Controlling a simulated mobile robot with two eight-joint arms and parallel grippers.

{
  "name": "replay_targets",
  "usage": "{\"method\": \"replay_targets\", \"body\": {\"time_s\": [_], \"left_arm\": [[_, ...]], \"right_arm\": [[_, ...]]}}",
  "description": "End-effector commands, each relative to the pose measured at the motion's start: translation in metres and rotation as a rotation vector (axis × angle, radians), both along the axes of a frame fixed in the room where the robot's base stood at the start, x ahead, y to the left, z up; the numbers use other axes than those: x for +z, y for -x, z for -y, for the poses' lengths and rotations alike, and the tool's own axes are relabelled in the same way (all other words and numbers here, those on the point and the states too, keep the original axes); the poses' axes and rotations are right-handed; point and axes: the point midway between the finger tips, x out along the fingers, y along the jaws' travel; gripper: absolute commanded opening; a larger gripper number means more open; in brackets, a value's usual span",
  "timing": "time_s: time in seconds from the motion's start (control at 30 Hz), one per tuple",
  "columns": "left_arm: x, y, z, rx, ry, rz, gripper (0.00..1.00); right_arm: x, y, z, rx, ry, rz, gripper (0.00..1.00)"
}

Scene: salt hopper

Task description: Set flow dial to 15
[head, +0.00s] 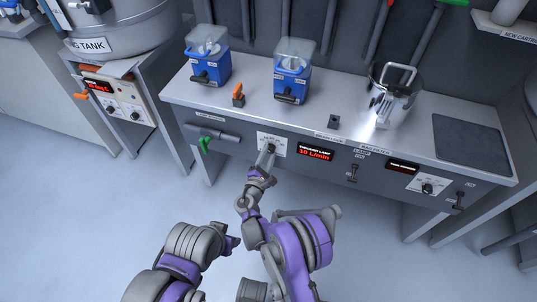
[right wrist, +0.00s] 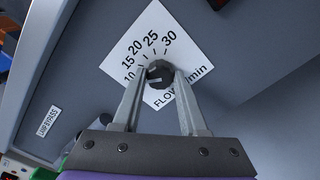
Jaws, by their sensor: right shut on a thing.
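The flow dial (right wrist: 160,74) is a small dark round knob on a white scale plate (right wrist: 168,28) marked 10, 15, 20, 25 and 30. My right gripper (right wrist: 159,76) is shut on the dial, one finger on each side. In the head view my right gripper (head: 268,150) reaches the same plate (head: 277,144) on the bench front and partly hides it. The red display (head: 315,153) right of the dial reads 10 L/min. A pale mark on the knob faces the low-number side. Part of my left arm shows, but its gripper cannot be made out.
A green-handled valve (head: 205,144) sits left of the dial. Switches, a second display (head: 403,167) and another dial (head: 428,188) are to the right. Two blue containers (head: 206,62) (head: 292,75) and a metal pot (head: 395,95) stand on the bench. The floor in front is clear.

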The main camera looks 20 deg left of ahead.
Motion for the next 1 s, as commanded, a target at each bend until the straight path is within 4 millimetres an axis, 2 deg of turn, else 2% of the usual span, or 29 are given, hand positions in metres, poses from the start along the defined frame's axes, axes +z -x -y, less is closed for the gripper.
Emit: {"method": "replay_targets", "body": {"time_s": [0.5, 1.0], "left_arm": [[-0.011, -0.001, 0.000, 0.000, 0.000, -0.003, 0.50], [-0.013, -0.002, 0.000, 0.000, 0.000, -0.004, 0.50]], "right_arm": [[-0.001, 0.000, 0.000, 0.000, -0.332, 0.011, 0.00], [0.000, 0.000, 0.000, 0.000, -0.435, 0.015, 0.00]]}}
